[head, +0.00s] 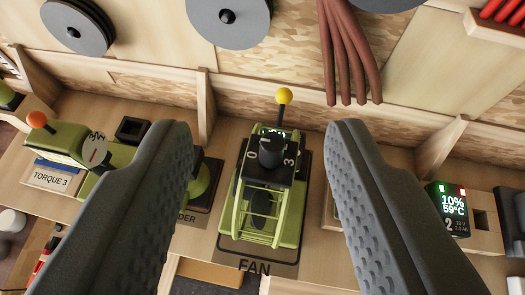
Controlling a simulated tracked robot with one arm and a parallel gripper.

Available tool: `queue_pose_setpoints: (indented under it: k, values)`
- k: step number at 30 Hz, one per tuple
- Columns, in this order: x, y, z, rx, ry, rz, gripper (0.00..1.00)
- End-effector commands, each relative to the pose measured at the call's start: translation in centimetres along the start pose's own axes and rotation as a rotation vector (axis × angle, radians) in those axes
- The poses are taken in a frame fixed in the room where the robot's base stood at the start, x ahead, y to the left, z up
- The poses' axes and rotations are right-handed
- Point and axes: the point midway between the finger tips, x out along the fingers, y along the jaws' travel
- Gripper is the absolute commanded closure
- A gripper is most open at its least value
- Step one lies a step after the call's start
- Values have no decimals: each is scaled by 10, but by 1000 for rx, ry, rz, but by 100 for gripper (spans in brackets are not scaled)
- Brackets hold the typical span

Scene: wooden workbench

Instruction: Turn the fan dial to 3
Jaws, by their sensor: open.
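The fan (236,205) is a green caged unit with a black top, standing on a mat labelled FAN. Its dark round dial (271,153) sits on the black top, with a 0 to its left and a 3 to its right. I cannot tell which number the dial points to. A yellow ball on a thin stalk rises behind it, and a small green display is partly hidden by the dial. My gripper (258,135) is open, with one grey textured finger on each side of the fan. The dial shows between the fingers, and neither finger appears to touch it.
A green device labelled TORQUE 3 (60,145), with an orange ball, stands at left. Another labelled unit is partly hidden behind my left finger. A display unit (450,208) reading 10% and 59°C is at right. Brown cables (345,50) hang behind the fan.

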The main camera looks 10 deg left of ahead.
Motion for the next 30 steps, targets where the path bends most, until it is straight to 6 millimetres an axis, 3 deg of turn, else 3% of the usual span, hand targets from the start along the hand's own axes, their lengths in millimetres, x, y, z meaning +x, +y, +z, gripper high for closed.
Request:
queue_pose_setpoints:
  k: [6,13,21,30]
  values:
    - [41,17,0,-100,-164,-270,58]
    - [67,42,12,-215,-207,-576,58]
    - [76,87,35,-349,-93,-878,58]
    - [70,124,61,-451,56,-1021,58]
